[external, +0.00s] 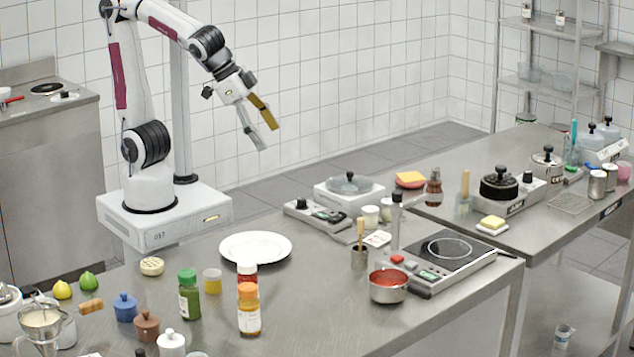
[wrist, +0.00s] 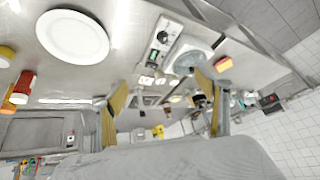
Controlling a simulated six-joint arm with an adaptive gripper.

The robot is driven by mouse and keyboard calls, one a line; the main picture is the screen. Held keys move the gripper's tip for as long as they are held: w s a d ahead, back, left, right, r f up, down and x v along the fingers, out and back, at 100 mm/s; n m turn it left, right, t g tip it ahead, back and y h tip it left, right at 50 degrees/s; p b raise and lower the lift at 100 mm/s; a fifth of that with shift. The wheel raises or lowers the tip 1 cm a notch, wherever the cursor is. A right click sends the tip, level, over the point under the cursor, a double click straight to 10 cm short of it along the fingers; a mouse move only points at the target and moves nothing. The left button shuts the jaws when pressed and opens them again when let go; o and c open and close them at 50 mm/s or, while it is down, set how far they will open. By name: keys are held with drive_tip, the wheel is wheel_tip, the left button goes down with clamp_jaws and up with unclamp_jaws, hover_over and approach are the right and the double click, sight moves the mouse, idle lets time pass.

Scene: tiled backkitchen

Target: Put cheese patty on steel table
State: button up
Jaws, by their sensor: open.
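The cheese patty (external: 410,180), a reddish-brown round with a yellow slice on top, lies toward the back of the steel worktops, right of the burner with a lidded pan. It also shows in the wrist view (wrist: 223,64), near the right finger. I cannot tell which worktop bears it. The steel table (external: 320,312) has a bare stretch at its front. My gripper (external: 266,135) is open and empty, high above and behind the table, to the left of the patty. Its two yellowish fingers stand wide apart in the wrist view (wrist: 161,92).
A white plate (external: 256,247) lies empty on the table. Bottles (external: 189,295) and small pots (external: 147,325) crowd the front left. A pan of red sauce (external: 388,287) stands by the induction hob (external: 446,250). The lidded pan (external: 349,184) is left of the patty.

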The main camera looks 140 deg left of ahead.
drive_tip(key=s+d+f+m+h, duration=0.1)
drive_tip(key=s+d+m+h, duration=0.1)
drive_tip(key=s+d, duration=0.3)
drive_tip(key=s+d+f+m+t+h, duration=0.1)
drive_tip(key=s+d+m, duration=0.3)
drive_tip(key=d, duration=0.7)
drive_tip(key=shift+s+m+h, duration=0.4)
drive_tip(key=shift+s+h, duration=0.4)
drive_tip(key=shift+s, duration=0.05)
drive_tip(key=shift+o, duration=0.4)
drive_tip(key=o, duration=0.7)
drive_tip(key=shift+c, duration=0.2)
